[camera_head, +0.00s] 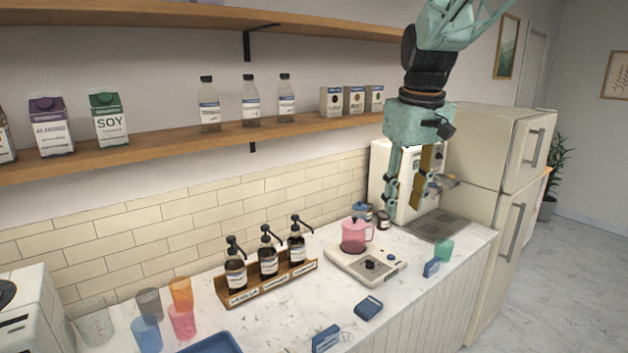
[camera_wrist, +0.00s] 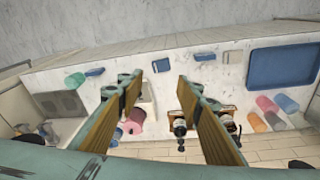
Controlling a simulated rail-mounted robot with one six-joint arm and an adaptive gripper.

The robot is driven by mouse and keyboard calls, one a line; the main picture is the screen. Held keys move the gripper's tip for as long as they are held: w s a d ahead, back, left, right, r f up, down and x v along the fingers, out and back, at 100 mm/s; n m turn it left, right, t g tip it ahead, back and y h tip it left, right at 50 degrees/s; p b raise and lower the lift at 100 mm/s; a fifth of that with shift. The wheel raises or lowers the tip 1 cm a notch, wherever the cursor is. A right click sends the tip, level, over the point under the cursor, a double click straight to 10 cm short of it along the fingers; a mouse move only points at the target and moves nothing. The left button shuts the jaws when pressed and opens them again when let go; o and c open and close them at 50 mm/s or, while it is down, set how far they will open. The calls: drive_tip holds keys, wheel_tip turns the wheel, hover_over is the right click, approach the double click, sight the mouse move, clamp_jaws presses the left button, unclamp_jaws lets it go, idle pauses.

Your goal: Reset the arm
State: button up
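My gripper (camera_head: 408,190) hangs from the teal arm in the head view, pointing down above the back right part of the counter. In the wrist view my gripper (camera_wrist: 160,82) shows two fingers spread apart with nothing between them. A pink pitcher (camera_head: 354,236) stands on a white scale-like device (camera_head: 365,265) below and left of the gripper. The pitcher also shows beyond the left finger in the wrist view (camera_wrist: 135,121). The gripper is clear of the counter and apart from the objects on it.
A wooden rack (camera_head: 268,284) holds pump bottles. Coloured cups (camera_head: 181,294) and a blue tray (camera_head: 212,345) are at the front left. A white machine (camera_head: 388,178) stands behind the gripper, near the fridge (camera_head: 490,165). The wall shelf (camera_head: 180,145) holds cartons and bottles.

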drive_tip(key=s+m+t+b, duration=0.2)
drive_tip(key=s+m+b, duration=0.1)
drive_tip(key=s, duration=2.9)
drive_tip(key=s+f+m, duration=0.1)
drive_tip(key=s+f, duration=0.4)
drive_tip(key=s, duration=0.6)
drive_tip(key=shift+f+b, duration=0.3)
drive_tip(key=shift+b, duration=0.15)
drive_tip(key=shift+o, duration=0.4)
drive_tip(key=shift+w+r, duration=0.1)
